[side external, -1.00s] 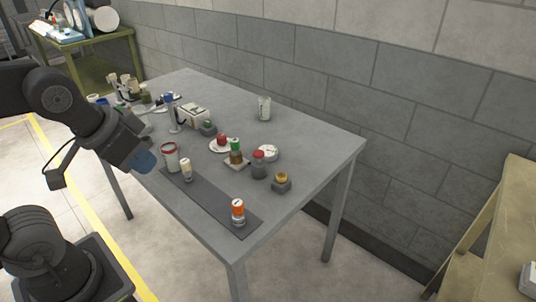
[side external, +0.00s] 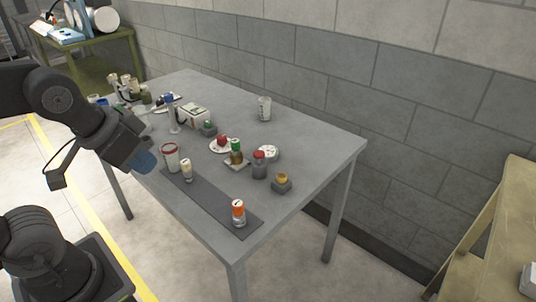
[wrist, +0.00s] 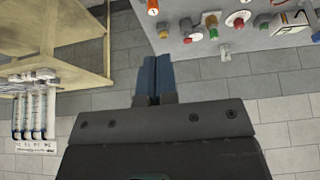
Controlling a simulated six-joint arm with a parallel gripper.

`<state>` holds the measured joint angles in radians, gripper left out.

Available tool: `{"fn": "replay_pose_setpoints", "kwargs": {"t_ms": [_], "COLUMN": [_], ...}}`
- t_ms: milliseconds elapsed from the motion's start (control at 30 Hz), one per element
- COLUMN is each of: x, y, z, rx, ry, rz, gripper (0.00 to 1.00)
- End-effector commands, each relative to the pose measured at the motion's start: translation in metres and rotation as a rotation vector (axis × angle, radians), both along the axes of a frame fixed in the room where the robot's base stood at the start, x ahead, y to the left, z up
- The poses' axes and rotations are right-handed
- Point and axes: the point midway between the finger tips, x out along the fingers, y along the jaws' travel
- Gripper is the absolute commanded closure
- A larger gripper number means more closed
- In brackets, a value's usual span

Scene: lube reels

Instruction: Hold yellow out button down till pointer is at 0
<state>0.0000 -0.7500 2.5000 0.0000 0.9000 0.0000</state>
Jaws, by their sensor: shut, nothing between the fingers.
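The yellow button (side external: 282,177) sits on a small grey box near the right edge of the table in the side view. In the wrist view it appears as a small orange-yellow spot (wrist: 163,29) near the table edge. A round white dial (side external: 268,152) lies behind it on the table; its pointer is too small to read. My gripper (side external: 146,163) is at the left side of the table, well apart from the button. Its blue fingers (wrist: 155,60) are together and empty in the wrist view.
An orange-topped can (side external: 238,211) stands on the dark mat (side external: 211,201). The front right corner is clear.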

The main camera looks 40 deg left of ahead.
Motion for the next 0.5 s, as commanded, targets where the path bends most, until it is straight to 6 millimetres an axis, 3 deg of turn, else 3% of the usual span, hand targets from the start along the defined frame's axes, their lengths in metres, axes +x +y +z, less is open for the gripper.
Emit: {"fn": "replay_pose_setpoints", "kwargs": {"t_ms": [500], "x": [0.0039], "y": [0.0027], "z": [0.0007], "rx": [0.016], "ry": [-0.006], "rz": [0.005], "gripper": [1.0]}}
